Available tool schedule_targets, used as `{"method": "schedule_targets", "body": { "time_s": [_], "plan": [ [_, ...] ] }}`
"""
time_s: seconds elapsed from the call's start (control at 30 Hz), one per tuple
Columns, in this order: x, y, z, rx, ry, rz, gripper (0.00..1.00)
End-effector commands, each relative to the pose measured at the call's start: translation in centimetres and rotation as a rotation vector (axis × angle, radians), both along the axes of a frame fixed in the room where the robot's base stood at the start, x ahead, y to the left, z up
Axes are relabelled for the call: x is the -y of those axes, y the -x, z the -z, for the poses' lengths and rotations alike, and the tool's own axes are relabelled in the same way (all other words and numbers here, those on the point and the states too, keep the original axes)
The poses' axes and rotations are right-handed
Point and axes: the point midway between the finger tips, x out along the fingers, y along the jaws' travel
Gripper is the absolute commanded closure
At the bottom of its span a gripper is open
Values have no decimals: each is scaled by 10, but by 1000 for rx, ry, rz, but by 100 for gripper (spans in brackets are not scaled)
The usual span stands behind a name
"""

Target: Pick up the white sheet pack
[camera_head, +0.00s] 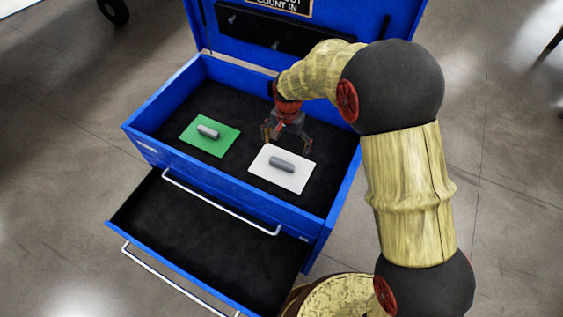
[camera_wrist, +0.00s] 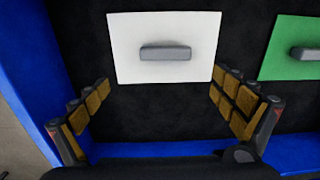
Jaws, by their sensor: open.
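The white sheet pack (camera_head: 291,176) lies flat on the dark lining of the blue tool chest's top tray, with a grey bar-shaped handle (camera_head: 282,164) on its middle. In the wrist view the white sheet pack (camera_wrist: 128,48) is at the top centre, fully visible, with its grey handle (camera_wrist: 165,53) lying left to right. My gripper (camera_head: 287,141) is open and empty, above the tray at the pack's far edge in the head view. In the wrist view its two fingers (camera_wrist: 162,110) stand wide apart, below the pack in the picture, with bare dark lining between them.
A green sheet pack (camera_head: 216,146) with a similar grey handle lies left of the white one. The blue chest (camera_head: 140,141) has raised walls around the tray and an upright lid (camera_head: 205,25) behind. An open, empty drawer (camera_head: 205,235) juts out in front.

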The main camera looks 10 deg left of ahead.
Motion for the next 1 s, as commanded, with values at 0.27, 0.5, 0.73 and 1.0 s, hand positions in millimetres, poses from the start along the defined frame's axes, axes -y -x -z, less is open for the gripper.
{"method": "schedule_targets", "body": {
  "time_s": [0.27, 0.5, 0.73, 1.0],
  "plan": [
    [-23, 0, 40, -33, 15, 25, 3],
    [-22, 1, 63, -33, 16, 25, 3],
    [-17, 1, 86, -35, 16, 25, 3],
    [-16, 0, 114, -31, 14, 25, 3]
  ]
}}
